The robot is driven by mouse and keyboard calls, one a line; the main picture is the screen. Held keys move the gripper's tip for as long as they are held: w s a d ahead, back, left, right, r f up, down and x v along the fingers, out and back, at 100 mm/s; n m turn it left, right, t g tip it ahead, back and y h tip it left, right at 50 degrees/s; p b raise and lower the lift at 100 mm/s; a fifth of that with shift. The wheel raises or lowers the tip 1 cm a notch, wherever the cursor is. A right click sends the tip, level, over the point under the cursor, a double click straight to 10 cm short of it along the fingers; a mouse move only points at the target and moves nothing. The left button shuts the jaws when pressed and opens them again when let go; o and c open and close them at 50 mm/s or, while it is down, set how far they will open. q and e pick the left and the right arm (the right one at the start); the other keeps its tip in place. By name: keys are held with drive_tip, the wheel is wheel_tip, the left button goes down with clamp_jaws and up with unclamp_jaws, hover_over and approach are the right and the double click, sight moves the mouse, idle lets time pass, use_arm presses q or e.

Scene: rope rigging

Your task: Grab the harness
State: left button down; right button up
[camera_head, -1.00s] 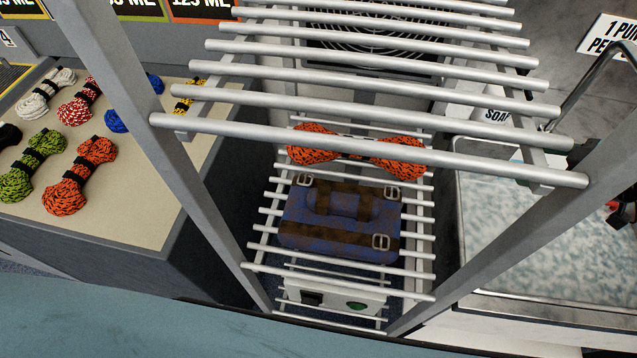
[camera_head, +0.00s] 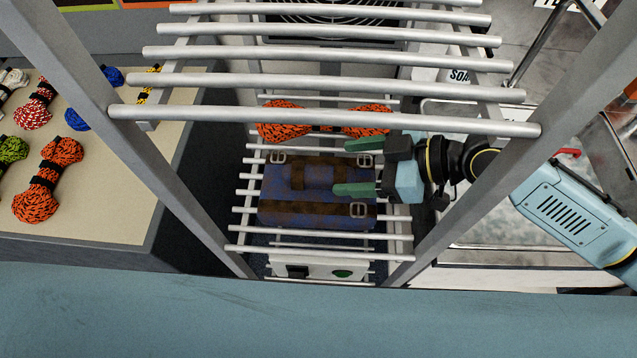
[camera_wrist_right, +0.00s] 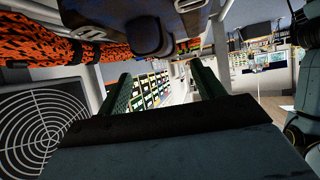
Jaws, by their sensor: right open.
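The harness is a blue pack-like bundle with brown straps and metal buckles (camera_head: 320,182). It lies on the lower rack shelf, and part of it shows at the top of the right wrist view (camera_wrist_right: 148,22). My right gripper (camera_head: 342,168) reaches in from the right. In the head view its two green fingers are apart; the nearer one overlaps the harness's right part, the other is by the upper right corner. Nothing shows between the fingers in the right wrist view (camera_wrist_right: 160,88). I cannot tell whether they touch the harness. My left gripper is not in view.
An orange rope bundle (camera_head: 283,121) lies behind the harness. Upper shelf bars (camera_head: 320,121) and a right post (camera_head: 445,236) frame the space; my right arm passes behind the post. Coiled ropes (camera_head: 48,180) lie on the left table. A fan grille (camera_wrist_right: 40,128) shows in the wrist view.

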sight(323, 171)
drive_tip(key=shift+f+x, duration=0.2)
drive_tip(key=shift+x, duration=2.5)
drive_tip(key=shift+s+d, duration=0.1)
drive_tip(key=shift+d, duration=0.05)
clamp_jaws()
drive_tip(key=shift+r, duration=0.1)
